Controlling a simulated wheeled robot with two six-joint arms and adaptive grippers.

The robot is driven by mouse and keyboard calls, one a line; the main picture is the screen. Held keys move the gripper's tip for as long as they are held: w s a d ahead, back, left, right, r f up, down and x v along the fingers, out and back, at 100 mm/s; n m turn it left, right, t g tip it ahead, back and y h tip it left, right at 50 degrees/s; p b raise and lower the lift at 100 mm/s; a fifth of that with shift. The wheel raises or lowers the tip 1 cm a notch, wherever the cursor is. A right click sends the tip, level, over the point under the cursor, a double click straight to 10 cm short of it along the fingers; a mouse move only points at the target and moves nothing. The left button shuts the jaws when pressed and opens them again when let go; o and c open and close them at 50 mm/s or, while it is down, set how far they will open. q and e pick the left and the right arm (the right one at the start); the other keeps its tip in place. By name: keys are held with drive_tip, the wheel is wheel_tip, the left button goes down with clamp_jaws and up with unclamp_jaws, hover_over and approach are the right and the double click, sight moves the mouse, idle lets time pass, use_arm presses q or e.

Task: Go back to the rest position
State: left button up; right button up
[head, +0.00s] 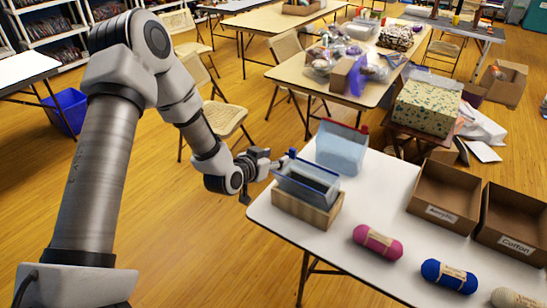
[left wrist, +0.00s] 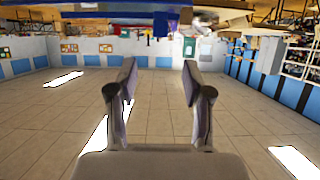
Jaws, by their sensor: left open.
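My left gripper (head: 278,161) is at the left end of the white table (head: 335,245), beside the blue-edged clear container in the head view. In the left wrist view its two fingers (left wrist: 158,72) stand wide apart, with nothing between them. That view looks inverted, with tables along the top and pale ceiling tiles with lights below. In the head view I cannot tell whether the gripper touches the container. My right gripper is in neither view.
The clear container (head: 303,181) sits on a wooden box (head: 309,211). A clear bin (head: 342,148) stands behind. Pink yarn (head: 377,242), blue yarn (head: 448,275) and cream yarn (head: 515,299) lie in front of cardboard boxes labelled Acrylic (head: 440,214) and Cotton (head: 515,244). A folding chair (head: 225,118) stands beyond.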

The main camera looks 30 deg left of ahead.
use_arm(q)
drive_tip(key=s+d+f+m+g+h, duration=0.1)
drive_tip(key=s+d+f+g, duration=0.25)
drive_tip(key=s+f, duration=0.45)
drive_tip(key=s+d+f+m+g, duration=0.1)
drive_tip(key=s+d+f+g, duration=0.35)
drive_tip(key=f, duration=0.65)
drive_tip(key=s+d+f+n+g, duration=0.1)
drive_tip(key=s+f+g, duration=0.1)
drive_tip(key=s, duration=0.9)
drive_tip(key=s+d+f+n+g+y, duration=0.1)
drive_tip(key=s+f+g, duration=0.2)
drive_tip(key=s, duration=0.8)
drive_tip(key=shift+s+n+g+b, duration=0.3)
drive_tip(key=shift+s+n+b, duration=0.1)
drive_tip(key=shift+b, duration=0.05)
drive_tip(key=shift+w+d+f, duration=0.1)
